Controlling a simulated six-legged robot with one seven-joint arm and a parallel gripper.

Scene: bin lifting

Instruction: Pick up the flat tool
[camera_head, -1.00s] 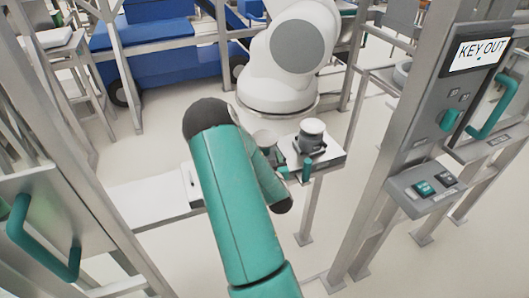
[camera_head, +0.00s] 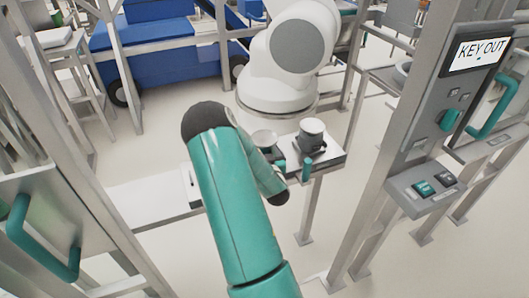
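My teal arm (camera_head: 235,205) rises from the bottom middle to a dark elbow joint and folds down to the right, where its lower link ends in a dark joint. My gripper cannot be made out; the arm seems to hide it. I cannot identify the flat tool with certainty. A thin dark-edged item (camera_head: 191,184) lies on the white table left of my arm. On the right part of the table stands a white-topped dark device (camera_head: 312,136), with a small teal upright piece (camera_head: 306,168) in front of it.
A white robot arm (camera_head: 282,75) stands behind the table (camera_head: 150,198). A grey post with a "KEY OUT" panel (camera_head: 480,52) is close on the right. A frame with a teal handle (camera_head: 40,240) is close on the left. A blue cart (camera_head: 150,45) stands behind.

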